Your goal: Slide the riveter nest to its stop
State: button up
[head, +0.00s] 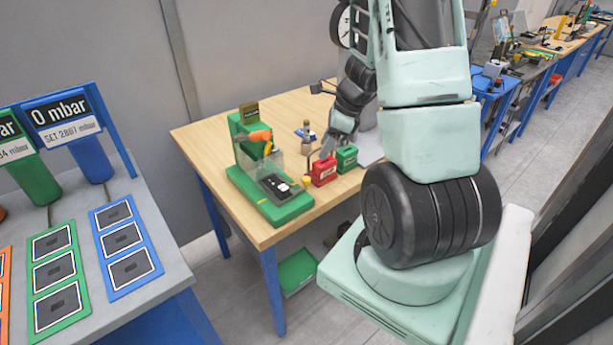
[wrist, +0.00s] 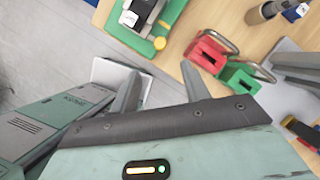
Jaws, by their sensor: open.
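The riveter (head: 250,143) is a green press with an orange part, standing at the left of the wooden table. Its green base (head: 292,209) carries a dark nest (head: 268,186) with a small white part on it. In the wrist view the nest (wrist: 139,11) is cut off by the top edge, and a yellow knob (wrist: 160,43) shows at the near end of the base. My gripper (wrist: 160,70) is open and empty, its fingers apart below the knob in that view. In the head view my gripper (head: 328,148) is right of the riveter, partly hidden.
A red box (head: 324,171) and a green box (head: 347,158), both with handles, stand close right of the riveter. A bottle (head: 307,132) stands behind. The table front (head: 262,235) is bare. A panel bench with gauges is at left.

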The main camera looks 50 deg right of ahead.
aim_at(307, 178)
jog(key=b+x, duration=0.1)
jog(key=x, duration=1.1)
jog(key=shift+a, duration=0.1)
